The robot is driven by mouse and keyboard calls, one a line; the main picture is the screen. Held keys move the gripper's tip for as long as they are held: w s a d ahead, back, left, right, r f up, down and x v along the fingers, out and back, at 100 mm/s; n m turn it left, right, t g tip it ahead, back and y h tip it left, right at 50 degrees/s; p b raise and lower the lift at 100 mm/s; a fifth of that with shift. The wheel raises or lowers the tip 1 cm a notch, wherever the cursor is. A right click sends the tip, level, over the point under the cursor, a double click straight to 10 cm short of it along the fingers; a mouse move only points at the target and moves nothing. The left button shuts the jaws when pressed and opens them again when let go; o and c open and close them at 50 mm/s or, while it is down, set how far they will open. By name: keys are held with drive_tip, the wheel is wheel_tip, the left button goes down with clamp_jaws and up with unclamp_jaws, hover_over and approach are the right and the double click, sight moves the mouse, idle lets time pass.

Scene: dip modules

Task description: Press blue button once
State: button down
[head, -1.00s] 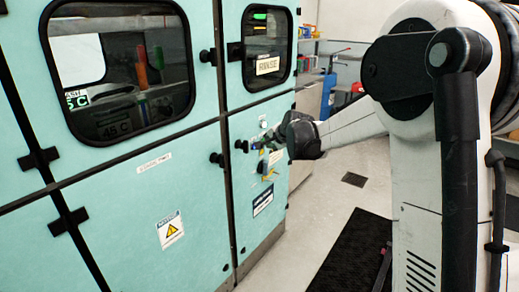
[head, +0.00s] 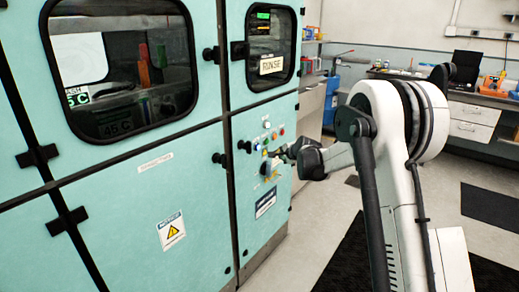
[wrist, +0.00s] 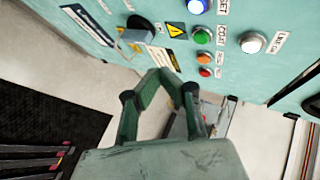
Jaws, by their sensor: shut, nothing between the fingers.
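The gap between the fingertips and the panel is hard to judge.
A green button (wrist: 202,35), an orange one (wrist: 203,57), a red one (wrist: 204,72) and a white one (wrist: 252,42) sit near the blue button. A dark rotary handle (wrist: 138,33) is to the left. A dark mat (head: 345,255) lies on the floor.

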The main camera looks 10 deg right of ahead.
sight(257, 147)
drive_tip(key=shift+w+a, duration=0.1)
drive_tip(key=w+a, duration=0.6)
drive_tip(key=shift+p, duration=0.35)
drive_tip(key=shift+w+a, duration=0.15)
drive_tip(key=shift+w, duration=0.05)
idle(1.4)
drive_tip(key=shift+w+a, duration=0.15)
drive_tip(key=shift+w+a, duration=0.35)
idle(1.0)
drive_tip(key=shift+s+d+b, duration=0.15)
drive_tip(key=shift+b, duration=0.15)
drive_tip(key=shift+s+d, duration=0.4)
drive_tip(key=shift+s, duration=0.1)
drive_tip(key=shift+d, duration=0.1)
